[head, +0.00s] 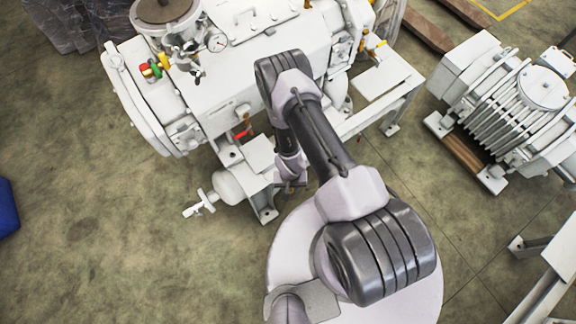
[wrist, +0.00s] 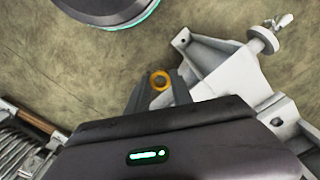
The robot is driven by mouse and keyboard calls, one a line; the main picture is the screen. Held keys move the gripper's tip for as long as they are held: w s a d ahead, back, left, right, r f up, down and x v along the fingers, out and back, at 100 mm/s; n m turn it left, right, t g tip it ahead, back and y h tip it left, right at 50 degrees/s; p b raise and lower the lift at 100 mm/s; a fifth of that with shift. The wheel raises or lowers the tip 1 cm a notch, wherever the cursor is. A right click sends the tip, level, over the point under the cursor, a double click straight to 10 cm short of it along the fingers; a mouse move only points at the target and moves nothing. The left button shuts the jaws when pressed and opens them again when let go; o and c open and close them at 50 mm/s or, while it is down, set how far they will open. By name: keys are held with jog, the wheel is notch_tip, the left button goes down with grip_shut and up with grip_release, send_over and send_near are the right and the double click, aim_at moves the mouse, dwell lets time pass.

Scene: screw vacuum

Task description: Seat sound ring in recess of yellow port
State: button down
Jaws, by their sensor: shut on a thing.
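An orange ring (wrist: 160,72) shows in the wrist view, between the tips of my gripper (wrist: 161,84). My gripper is shut on it, with the ring's hole facing the camera. In the head view my gripper (head: 290,184) hangs low by the front of the white machine, partly hidden by my arm, and the ring cannot be made out there. A yellow fitting (head: 153,60) sits with red and green ones on the machine's upper left. I cannot tell whether it is the yellow port. No recess is visible, and the ring's condition cannot be judged.
The white vacuum machine (head: 262,85) fills the upper middle, with a gauge (head: 217,42) on top. Its grey foot bracket (wrist: 215,62) is close right of my gripper in the wrist view. A ribbed motor unit (head: 510,105) stands at right.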

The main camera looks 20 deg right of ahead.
jog(key=w+r+n, duration=0.1)
jog(key=w+r, duration=0.4)
jog(key=r, duration=0.4)
jog(key=w+r, duration=0.4)
jog(key=r, duration=0.5)
notch_tip(320, 180, up, 23)
jog(key=d+n+b, duration=0.2)
jog(key=s+a+r+t, duration=0.2)
jog(key=a+r, duration=0.3)
jog(key=r, duration=0.5)
jog(key=s+a+r+t, duration=0.1)
jog(key=s+a+r, duration=0.1)
jog(key=a+r, duration=0.6)
jog(key=s+r+m+t+y, duration=0.2)
jog(key=s+r, duration=1.1)
jog(key=r, duration=0.2)
jog(key=shift+r+t+p, duration=0.2)
jog(key=shift+t+p, duration=0.1)
jog(key=shift+p, duration=0.15)
jog(key=shift+a, duration=0.1)
